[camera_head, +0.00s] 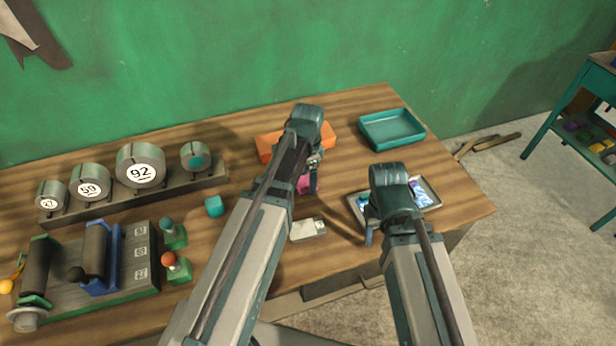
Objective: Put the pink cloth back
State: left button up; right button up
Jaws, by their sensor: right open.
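A small patch of the pink cloth (303,186) shows on the wooden table, mostly hidden behind my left arm. My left gripper (314,182) is right beside it, pointing down; whether its fingers touch or hold the cloth is hidden. My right gripper (370,236) is open, at the near left edge of a grey tray (437,203) with blue and white things in it. The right arm's wrist covers part of that tray.
An empty teal tray (392,131) stands at the back right. A grey-white box (308,230) and a teal cube (214,206) lie near the middle. Numbered rollers (140,165) and a lever panel (120,270) fill the left.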

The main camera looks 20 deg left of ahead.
aim_at(308, 180)
pick_arm(q)
jog(key=shift+r, duration=0.15)
pick_arm(e)
jog(key=shift+r, duration=0.15)
pick_arm(q)
notch_tip(308, 180, up, 12)
jog(key=p, duration=1.2)
jog(key=s+d+n+y, duration=0.1)
jog(key=s+d+n, duration=0.6)
jog(key=s+d, duration=0.3)
jog(key=s, duration=0.4)
jog(key=shift+s, duration=0.25)
pick_arm(e)
notch_tip(308, 180, up, 12)
pick_arm(q)
jog(key=shift+d, duration=0.1)
jog(key=shift+f+b, duration=0.8)
jog(key=shift+f, duration=0.1)
pick_arm(e)
jog(key=shift+f, duration=0.95)
